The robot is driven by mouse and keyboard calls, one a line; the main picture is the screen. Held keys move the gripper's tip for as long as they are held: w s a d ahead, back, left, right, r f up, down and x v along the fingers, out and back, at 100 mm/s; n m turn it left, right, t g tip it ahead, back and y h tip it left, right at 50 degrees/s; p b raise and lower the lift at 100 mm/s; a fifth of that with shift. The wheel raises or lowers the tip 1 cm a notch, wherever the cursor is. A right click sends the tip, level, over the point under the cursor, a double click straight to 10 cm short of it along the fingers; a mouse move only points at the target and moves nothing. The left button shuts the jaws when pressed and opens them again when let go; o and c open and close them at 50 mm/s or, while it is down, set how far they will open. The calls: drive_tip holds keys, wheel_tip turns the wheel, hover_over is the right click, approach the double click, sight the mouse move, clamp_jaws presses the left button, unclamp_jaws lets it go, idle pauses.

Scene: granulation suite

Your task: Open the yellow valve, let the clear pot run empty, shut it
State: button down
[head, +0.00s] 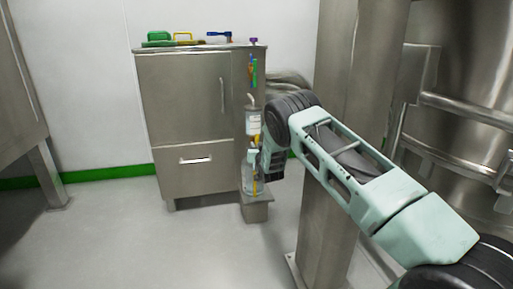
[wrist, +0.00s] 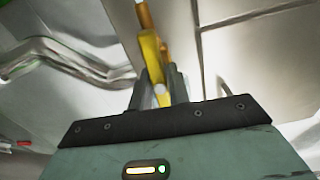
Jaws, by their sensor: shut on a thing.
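The yellow valve's handle (wrist: 149,50) is a long yellow lever in the wrist view, with a round pale spot near its lower end. My gripper (wrist: 161,88) is shut on this lever, one grey finger on each side. In the head view my gripper (head: 264,162) is at the right side of the cabinet, beside the clear vessels. A clear pot with a white label (head: 253,123) hangs there, and another clear vessel (head: 247,183) stands below it. The liquid level in either is too small to tell. My gripper partly hides the valve in the head view.
A steel cabinet (head: 190,110) stands behind, with green, yellow and blue items on top. The lower vessel is on a small grey stand (head: 257,211). A steel column (head: 335,170) stands close to my arm. The floor (head: 130,240) at left is clear.

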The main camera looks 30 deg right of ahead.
drive_tip(key=c, duration=1.3)
unclamp_jaws()
drive_tip(key=shift+p+v, duration=3.8)
drive_tip(key=shift+v, duration=4.95)
